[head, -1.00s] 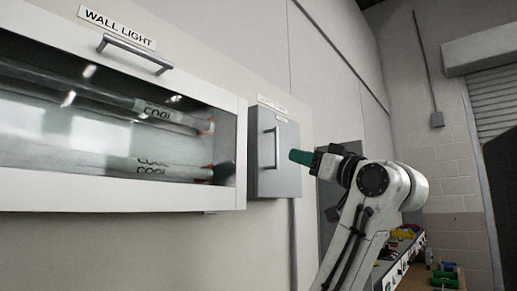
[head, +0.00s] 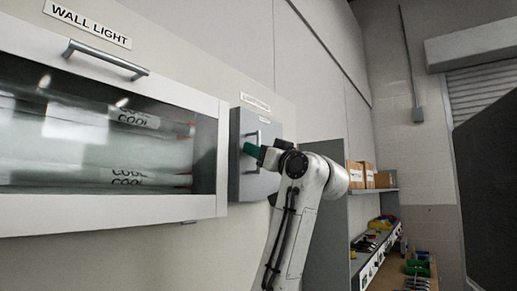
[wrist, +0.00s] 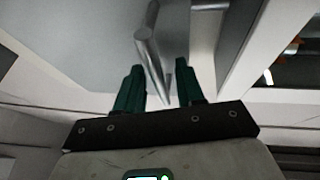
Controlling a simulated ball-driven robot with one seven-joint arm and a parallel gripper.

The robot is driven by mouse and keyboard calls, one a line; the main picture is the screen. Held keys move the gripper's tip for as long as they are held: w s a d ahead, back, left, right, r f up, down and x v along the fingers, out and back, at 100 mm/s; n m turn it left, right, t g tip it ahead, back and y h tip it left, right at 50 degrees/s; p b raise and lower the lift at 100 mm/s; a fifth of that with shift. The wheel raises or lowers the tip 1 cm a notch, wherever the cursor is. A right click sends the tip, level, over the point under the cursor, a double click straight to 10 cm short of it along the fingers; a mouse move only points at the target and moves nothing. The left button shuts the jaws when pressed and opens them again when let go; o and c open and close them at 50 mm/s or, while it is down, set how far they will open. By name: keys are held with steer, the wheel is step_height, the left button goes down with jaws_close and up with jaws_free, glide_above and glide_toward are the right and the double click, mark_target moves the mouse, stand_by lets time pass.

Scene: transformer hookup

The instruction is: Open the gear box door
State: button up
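A grey wall box (head: 240,185) hangs right of the wall light case, its door shut. The small label above it is too blurred to read; it seems to be the gear box. A vertical metal bar handle (head: 258,136) is on its door. My gripper (head: 251,150), with green fingers, is at the handle and hides its lower part. In the wrist view, my gripper (wrist: 160,66) has its fingers apart with the handle bar (wrist: 150,50) reaching between them. I see gaps beside the bar; contact cannot be told.
The wall light case (head: 100,215) with a glass front and tubes inside is left of the box. A grey cabinet (head: 325,220), a shelf with cardboard boxes (head: 368,176) and a bench with tools (head: 415,270) are at right. A dark panel (head: 490,190) stands at far right.

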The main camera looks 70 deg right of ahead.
jaws_close()
stand_by(0.6)
